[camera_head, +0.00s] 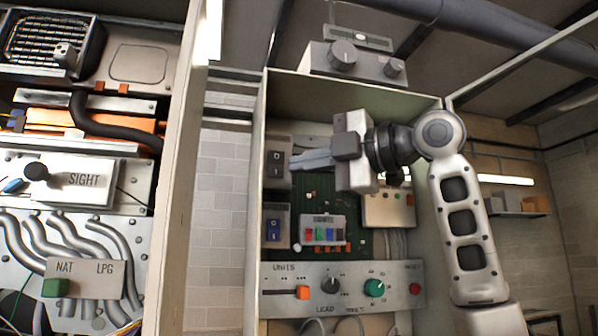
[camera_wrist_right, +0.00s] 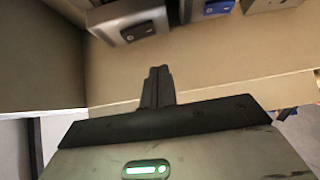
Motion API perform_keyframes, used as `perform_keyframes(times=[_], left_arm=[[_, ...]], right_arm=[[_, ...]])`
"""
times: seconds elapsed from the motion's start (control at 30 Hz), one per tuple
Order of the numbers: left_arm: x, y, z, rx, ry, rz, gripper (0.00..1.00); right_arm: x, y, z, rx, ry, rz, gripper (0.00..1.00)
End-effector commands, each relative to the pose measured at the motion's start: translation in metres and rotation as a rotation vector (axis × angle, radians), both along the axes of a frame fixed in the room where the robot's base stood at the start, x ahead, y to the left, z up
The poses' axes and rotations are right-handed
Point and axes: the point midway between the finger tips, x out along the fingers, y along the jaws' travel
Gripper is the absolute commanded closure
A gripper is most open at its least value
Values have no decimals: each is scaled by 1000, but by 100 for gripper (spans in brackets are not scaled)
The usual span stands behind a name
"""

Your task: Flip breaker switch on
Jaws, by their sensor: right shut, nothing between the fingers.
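A dark rocker switch (camera_head: 276,163) with O and I marks sits on a grey housing at the upper left inside the open panel box. It also shows at the top of the right wrist view (camera_wrist_right: 138,31). A blue rocker switch (camera_head: 273,230) sits below it, and shows at the top edge of the right wrist view (camera_wrist_right: 218,8). No label tells which is the breaker. My right gripper (camera_head: 294,161) is shut and empty, its fingers pointing left with the tips close to the upper switch housing. Contact cannot be told. My left gripper is out of view.
The panel box (camera_head: 258,200) has raised side walls around the switches. A grey control plate (camera_head: 335,272) with knobs, a slider and a red button fills its lower part. A small block of coloured switches (camera_head: 322,229) is mid-box. Another open cabinet (camera_head: 174,200) stands at left.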

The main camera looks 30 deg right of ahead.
Motion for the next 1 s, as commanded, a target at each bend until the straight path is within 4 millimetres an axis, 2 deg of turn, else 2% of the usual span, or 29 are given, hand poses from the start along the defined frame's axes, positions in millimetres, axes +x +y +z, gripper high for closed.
perform_keyframes(times=[0.03,0.2,0.4,1.0], left_arm=[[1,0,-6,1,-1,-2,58],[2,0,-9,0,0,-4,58],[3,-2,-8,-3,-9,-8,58],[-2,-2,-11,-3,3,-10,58]], right_arm=[[-12,-8,-4,1,-5,-3,100],[-44,-25,-6,1,-3,-3,100],[-66,-37,-7,1,-2,-1,100],[-71,-40,-7,0,0,0,100]])
